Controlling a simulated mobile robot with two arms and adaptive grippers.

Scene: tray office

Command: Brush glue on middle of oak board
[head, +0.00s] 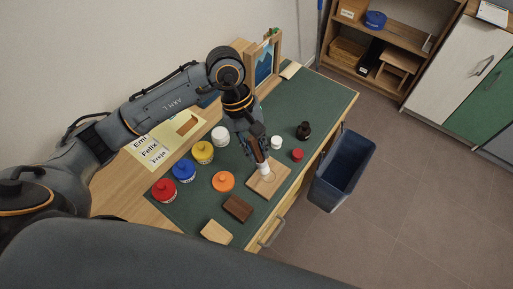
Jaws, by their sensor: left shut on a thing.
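My left gripper (261,158) reaches down over the desk from the left. It is shut on a brush (263,168), whose pale lower end shows just under the fingers. The brush end is over the middle of a tan wooden board (271,190), which looks like the oak board. I cannot tell for sure whether it touches the wood. The board lies flat on the green mat. A dark brown board (237,208) and a pale board (216,232) lie nearer me. Any glue on the tan board is too small to make out. My right gripper is out of view.
Jars with red (164,190), blue (184,169), yellow (203,151), white (220,134) and orange (223,181) lids stand left of the board. A dark bottle (303,130), a small white pot (277,142) and a red one (297,155) stand right. A blue bin (342,168) stands beside the desk.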

